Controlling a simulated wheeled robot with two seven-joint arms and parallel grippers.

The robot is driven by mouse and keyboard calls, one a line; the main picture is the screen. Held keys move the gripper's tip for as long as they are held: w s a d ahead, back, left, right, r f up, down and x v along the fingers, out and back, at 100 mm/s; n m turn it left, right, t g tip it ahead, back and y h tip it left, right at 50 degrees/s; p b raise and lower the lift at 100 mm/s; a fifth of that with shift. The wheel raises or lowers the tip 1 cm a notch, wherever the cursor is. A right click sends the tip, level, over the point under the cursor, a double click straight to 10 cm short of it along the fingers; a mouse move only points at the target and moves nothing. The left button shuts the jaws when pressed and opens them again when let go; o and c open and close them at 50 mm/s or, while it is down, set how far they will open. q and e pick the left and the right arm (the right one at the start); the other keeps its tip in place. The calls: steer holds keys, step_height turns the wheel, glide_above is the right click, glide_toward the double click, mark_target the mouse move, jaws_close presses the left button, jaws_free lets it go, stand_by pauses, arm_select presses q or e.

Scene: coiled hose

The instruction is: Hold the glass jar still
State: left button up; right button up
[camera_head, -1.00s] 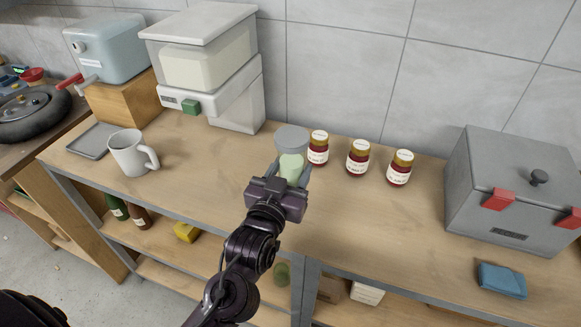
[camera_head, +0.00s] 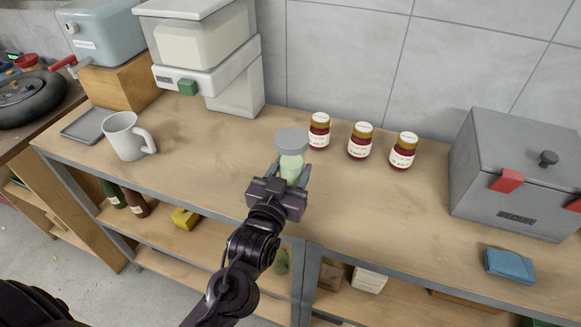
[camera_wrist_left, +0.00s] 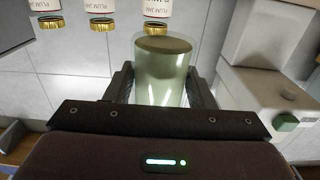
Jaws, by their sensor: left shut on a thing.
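The glass jar (camera_head: 291,160) is pale green with a grey lid and is upright at the counter's middle in the head view. My left gripper (camera_head: 290,176) is shut on the jar, with one finger on each side of it. In the left wrist view the jar (camera_wrist_left: 163,75) fills the space between the two fingers of the left gripper (camera_wrist_left: 166,88). The jar's lower part is hidden by the gripper in the head view, so I cannot tell whether it touches the counter. My right gripper is not in view.
Several things stand on the wooden counter (camera_head: 220,165). Three red jam jars (camera_head: 360,142) are just right of the glass jar. A white mug (camera_head: 127,137) and a white dispenser (camera_head: 205,60) are left, and a grey box (camera_head: 510,190) and blue cloth (camera_head: 510,266) are right.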

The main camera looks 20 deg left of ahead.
mark_target(291, 182)
arm_select(q)
steer(key=shift+f+b, duration=0.9)
steer(key=shift+f, duration=0.85)
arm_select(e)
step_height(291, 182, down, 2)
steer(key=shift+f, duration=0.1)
arm_select(q)
steer(key=shift+f, duration=0.65)
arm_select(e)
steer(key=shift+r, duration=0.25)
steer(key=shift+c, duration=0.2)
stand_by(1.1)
